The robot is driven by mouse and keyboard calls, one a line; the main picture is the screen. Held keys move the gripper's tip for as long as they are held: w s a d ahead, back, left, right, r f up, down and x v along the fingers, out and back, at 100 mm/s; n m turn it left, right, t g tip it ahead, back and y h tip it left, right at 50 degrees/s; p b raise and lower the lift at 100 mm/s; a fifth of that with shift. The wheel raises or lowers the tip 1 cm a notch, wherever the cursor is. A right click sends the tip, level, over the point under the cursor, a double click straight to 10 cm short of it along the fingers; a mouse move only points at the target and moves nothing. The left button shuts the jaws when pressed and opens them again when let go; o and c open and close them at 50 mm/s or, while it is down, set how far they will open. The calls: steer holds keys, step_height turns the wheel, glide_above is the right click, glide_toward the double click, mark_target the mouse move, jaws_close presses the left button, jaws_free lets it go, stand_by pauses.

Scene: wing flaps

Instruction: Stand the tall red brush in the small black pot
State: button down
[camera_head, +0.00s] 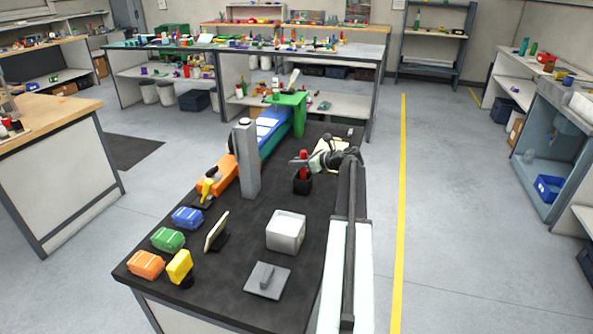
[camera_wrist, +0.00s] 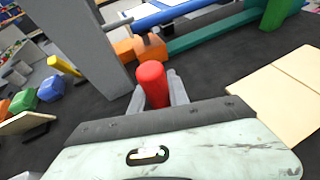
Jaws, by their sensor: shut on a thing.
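The tall red brush (camera_head: 303,157) is upright in the head view, with its lower end at the mouth of the small black pot (camera_head: 302,186). The pot's wall hides the brush's lowest part, so I cannot tell how deep it sits. My gripper (camera_head: 304,162) comes from the right and is shut on the brush above the pot. In the wrist view the rounded top of the red brush (camera_wrist: 152,82) stands between the two grey fingers of my gripper (camera_wrist: 158,92). The pot is hidden in that view.
A tall grey post (camera_head: 247,165) stands left of the pot. A pale box (camera_head: 286,231) and a grey plate with a handle (camera_head: 267,281) lie nearer. Several coloured blocks are at the front left, including a blue one (camera_head: 188,218). Dark bench top is bare around the pot.

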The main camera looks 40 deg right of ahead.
steer(key=c, duration=1.3)
jaws_free()
steer(key=shift+o, duration=0.2)
steer(key=p+v, duration=0.4)
steer(key=v, duration=0.8)
steer(key=shift+p, duration=0.35)
steer(key=shift+r, duration=0.1)
